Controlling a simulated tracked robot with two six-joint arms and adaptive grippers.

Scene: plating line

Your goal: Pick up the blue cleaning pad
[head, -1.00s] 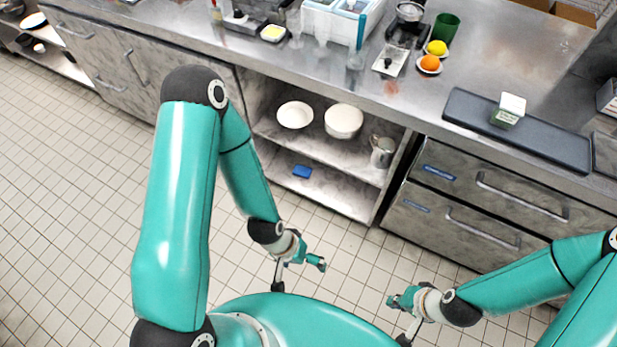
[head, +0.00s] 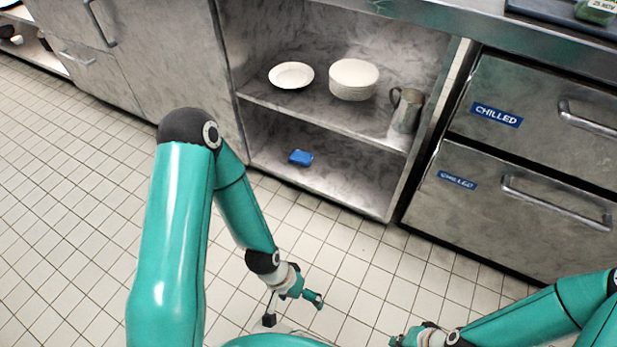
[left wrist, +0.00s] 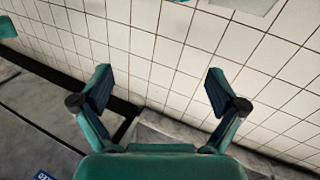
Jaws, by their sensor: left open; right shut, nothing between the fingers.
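The blue cleaning pad (head: 301,158) lies on the bottom shelf of the open cabinet, near its front edge, in the head view. My left gripper (head: 318,300) is in front of the cabinet and lower in the picture than the pad, well apart from it. In the left wrist view its two fingers (left wrist: 160,92) are spread wide with nothing between them, and the pad does not show there. My right gripper (head: 398,340) is at the bottom edge of the head view, shut and empty, far from the pad.
Chilled drawers (head: 520,195) close off the right. The tiled floor before the cabinet is clear.

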